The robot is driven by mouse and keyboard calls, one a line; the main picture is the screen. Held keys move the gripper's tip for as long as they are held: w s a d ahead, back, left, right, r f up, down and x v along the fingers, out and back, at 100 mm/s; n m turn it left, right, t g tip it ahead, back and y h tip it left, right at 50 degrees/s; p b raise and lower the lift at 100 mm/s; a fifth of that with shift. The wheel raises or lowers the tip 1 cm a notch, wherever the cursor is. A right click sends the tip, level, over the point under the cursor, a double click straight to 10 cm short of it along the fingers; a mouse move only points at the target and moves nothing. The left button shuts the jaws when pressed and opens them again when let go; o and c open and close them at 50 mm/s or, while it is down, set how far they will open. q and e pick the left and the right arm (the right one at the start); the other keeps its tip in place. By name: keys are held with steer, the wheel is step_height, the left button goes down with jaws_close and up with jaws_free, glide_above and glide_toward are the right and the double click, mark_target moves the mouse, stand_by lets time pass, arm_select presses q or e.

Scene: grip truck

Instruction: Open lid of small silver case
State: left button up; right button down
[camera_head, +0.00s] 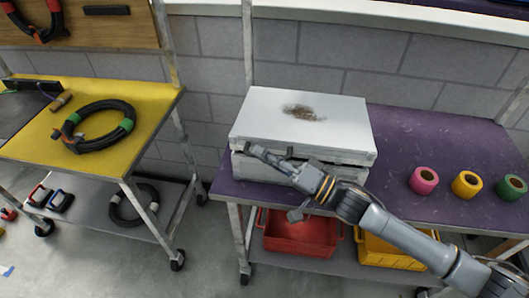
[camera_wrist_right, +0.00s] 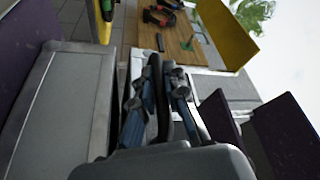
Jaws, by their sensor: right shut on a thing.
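The silver case (camera_head: 345,125) sits on the left part of the purple table, with a brown stain on its pale lid. A dark gap shows along the front between lid and base, and the lid looks slightly raised. My right gripper (camera_head: 270,156) is at the case's front edge, reaching in from the right. In the right wrist view my right gripper (camera_wrist_right: 164,78) is shut on a dark narrow part of the case, which looks like its handle; the fingers hide most of the contact. A grey case panel (camera_wrist_right: 60,110) fills the left of that view. My left gripper is not in view.
On the purple table (camera_head: 420,138) stand pink (camera_head: 423,180), yellow (camera_head: 466,184) and green (camera_head: 510,187) tape rolls. Red (camera_head: 300,235) and yellow (camera_head: 395,255) bins sit on the shelf below. A yellow-topped cart (camera_head: 130,92) with a coiled cable (camera_head: 98,126) stands left. A wall is behind.

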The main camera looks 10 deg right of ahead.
steer(key=w+d+r+m+p, duration=0.1)
steer(key=w+r+p, duration=0.2)
steer(key=r+p, duration=0.3)
steer(key=w+d+r+m+h+p, duration=0.1)
steer(key=w+r+m+p, duration=0.1)
steer(key=r+p, duration=0.5)
steer(key=shift+w+r, duration=0.25)
steer(key=shift+w, duration=0.35)
steer(key=c, duration=1.4)
jaws_free()
steer(key=shift+o, duration=0.2)
steer(key=shift+s+d+m, duration=0.1)
steer(key=shift+m, duration=0.2)
